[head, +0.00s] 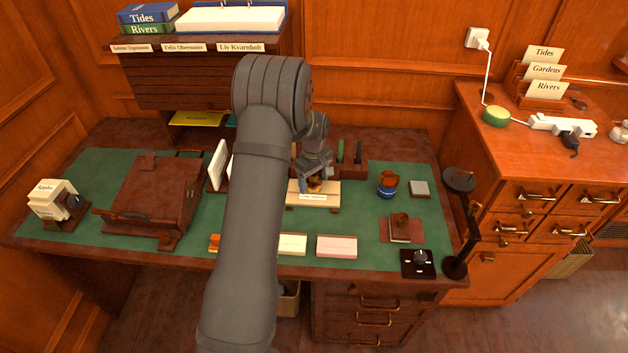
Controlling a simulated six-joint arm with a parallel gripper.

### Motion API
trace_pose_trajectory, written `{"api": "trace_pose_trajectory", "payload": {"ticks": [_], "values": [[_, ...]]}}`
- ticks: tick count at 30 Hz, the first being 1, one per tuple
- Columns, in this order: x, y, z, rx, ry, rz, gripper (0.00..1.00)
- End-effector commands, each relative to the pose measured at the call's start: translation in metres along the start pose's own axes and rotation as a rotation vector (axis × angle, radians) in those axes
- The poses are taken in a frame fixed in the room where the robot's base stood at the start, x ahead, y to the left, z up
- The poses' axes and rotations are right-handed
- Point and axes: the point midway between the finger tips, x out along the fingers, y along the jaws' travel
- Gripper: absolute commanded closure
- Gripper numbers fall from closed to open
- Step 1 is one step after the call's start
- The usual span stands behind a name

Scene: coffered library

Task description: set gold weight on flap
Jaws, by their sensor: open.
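A small gold weight (315,187) stands on a low cream stand with a paper label (328,199) near the middle of the green desk top. My gripper (314,178) is open and points down right at the weight. Its fingers are small and partly hidden, so I cannot tell whether they touch it. A brown wooden slope box (153,194) with a broad slanted panel lies on the left of the desk. The panel looks like a flap, but I cannot tell for sure. My arm hides part of the desk between box and stand.
White upright holders (218,165) stand right of the box. A blue-based pot (387,184), a brown block (400,228) and a dark lamp-like stand (459,220) are to the right. Paper pads (337,246) lie along the front.

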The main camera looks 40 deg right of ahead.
Motion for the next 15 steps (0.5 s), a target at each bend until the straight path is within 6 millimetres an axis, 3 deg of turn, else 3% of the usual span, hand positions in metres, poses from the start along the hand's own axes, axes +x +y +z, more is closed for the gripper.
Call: {"api": "trace_pose_trajectory", "payload": {"ticks": [5,15], "values": [[-0.031,0.001,-0.001,0.000,0.003,0.004,0.26],[-0.115,0.001,-0.001,0.000,0.004,0.005,0.26]]}}
